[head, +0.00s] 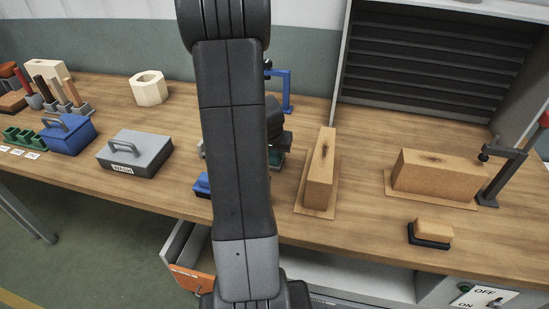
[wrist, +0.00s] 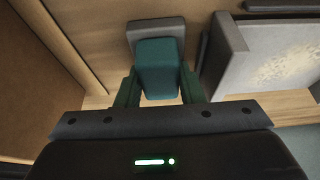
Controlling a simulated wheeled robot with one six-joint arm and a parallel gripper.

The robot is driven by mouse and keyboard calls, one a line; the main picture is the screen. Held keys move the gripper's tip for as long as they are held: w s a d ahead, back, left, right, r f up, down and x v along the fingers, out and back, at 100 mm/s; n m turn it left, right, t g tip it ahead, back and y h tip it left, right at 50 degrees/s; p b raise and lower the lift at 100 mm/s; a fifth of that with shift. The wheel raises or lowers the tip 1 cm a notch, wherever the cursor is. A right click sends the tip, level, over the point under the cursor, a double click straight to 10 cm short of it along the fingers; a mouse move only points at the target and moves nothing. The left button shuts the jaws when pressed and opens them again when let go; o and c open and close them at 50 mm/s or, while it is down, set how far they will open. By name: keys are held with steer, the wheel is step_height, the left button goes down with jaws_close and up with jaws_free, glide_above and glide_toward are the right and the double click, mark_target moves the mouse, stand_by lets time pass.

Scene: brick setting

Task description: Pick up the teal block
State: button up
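The teal block (wrist: 158,66) sits in the middle of the wrist view, with a grey piece (wrist: 155,30) at its far end. My gripper (wrist: 158,72) has a finger on each side of the block, with the tips very near its sides. I cannot tell whether the fingers press on it or a thin gap is left.
A grey case (head: 135,152) and a blue toolbox (head: 68,135) are at the left. A blue item (head: 202,185) is partly hidden by my arm. A blue stand (head: 285,90) is behind.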

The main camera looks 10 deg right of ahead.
steer(key=c, duration=0.4)
steer(key=shift+r, duration=0.1)
steer(key=shift+c, duration=0.2)
step_height(320, 180, up, 10)
steer(key=shift+f, duration=0.1)
